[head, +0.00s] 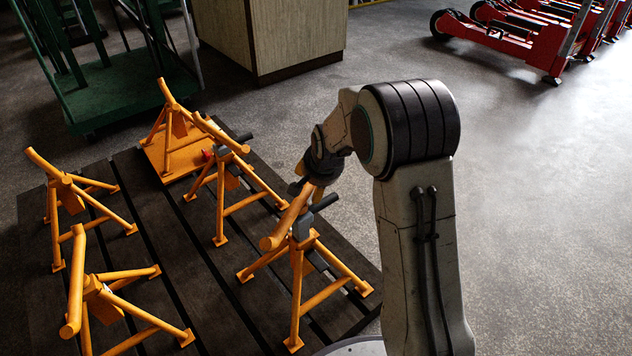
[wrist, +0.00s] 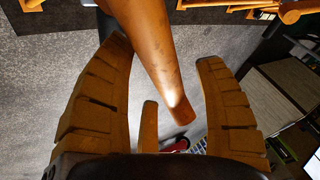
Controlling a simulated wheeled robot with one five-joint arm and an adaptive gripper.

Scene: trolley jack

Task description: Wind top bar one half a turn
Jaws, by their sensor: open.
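Several orange stands, each with a bar across its top, stand in the head view. The nearest right stand (head: 322,292) has its top bar (head: 284,224) slanting up and right toward my gripper (head: 312,188). My arm and wrist partly hide that bar's far end. In the wrist view, an orange bar (wrist: 148,45) comes down from the top edge between the spread fingers of my gripper (wrist: 164,58), and its end lies between them. The gripper is open; gaps show on both sides of the bar's end. I cannot tell which stand carries bar one.
The stands are on a dark slatted platform (head: 195,262). Another top bar (head: 220,134) is close behind. A green trolley (head: 115,95) and wooden cabinet (head: 270,40) stand at the back. Red trolley jacks (head: 515,40) are at the upper right. The floor (head: 545,210) at right is clear.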

